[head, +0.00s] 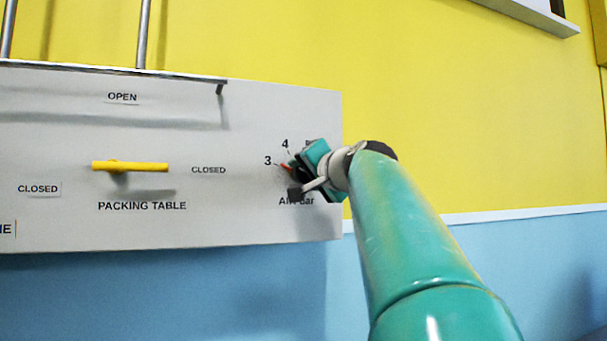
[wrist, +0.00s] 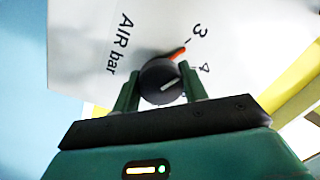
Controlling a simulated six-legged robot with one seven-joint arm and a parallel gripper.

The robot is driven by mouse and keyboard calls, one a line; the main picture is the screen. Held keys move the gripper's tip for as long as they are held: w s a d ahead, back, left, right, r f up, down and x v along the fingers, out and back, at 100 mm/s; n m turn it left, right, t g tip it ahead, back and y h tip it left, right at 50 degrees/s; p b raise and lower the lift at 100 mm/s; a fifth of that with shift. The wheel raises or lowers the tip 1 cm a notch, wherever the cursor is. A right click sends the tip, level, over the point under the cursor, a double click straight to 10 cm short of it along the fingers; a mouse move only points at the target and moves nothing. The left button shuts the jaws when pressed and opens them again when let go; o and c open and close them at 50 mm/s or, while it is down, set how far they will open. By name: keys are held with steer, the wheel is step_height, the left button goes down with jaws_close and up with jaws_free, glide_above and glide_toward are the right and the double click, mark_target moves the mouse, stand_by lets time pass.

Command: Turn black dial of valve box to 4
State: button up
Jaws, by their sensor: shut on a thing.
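The black dial (wrist: 158,76) sits on the white valve box panel, beside the words "AIR bar". In the wrist view its orange pointer is at the tick by the 3, and the 4 lies further right. A short white line shows on the dial's face. My gripper (wrist: 161,90) has one finger on each side of the dial and is shut on it. In the head view my gripper (head: 298,170) covers most of the dial. The valve box (head: 250,215) shows the 3 and 4 left of and above the gripper, with an orange tip near the 3.
A yellow handle (head: 130,166) lies horizontal on the same panel, left of the dial, above "PACKING TABLE" and between labels reading "CLOSED". A metal rail (head: 110,71) runs along the panel's top.

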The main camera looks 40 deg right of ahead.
steer(key=m, duration=0.4)
steer(key=shift+a+m, duration=0.1)
steer(key=shift+m, duration=0.3)
steer(key=shift+m+t, duration=0.3)
steer(key=shift+m, duration=1.3)
steer(key=o, duration=1)
steer(key=shift+c, duration=0.2)
steer(key=s+a+f, duration=0.1)
steer(key=s+a, duration=0.1)
steer(key=s, duration=1.1)
steer(key=shift+s+a, duration=0.15)
steer(key=shift+s, duration=0.15)
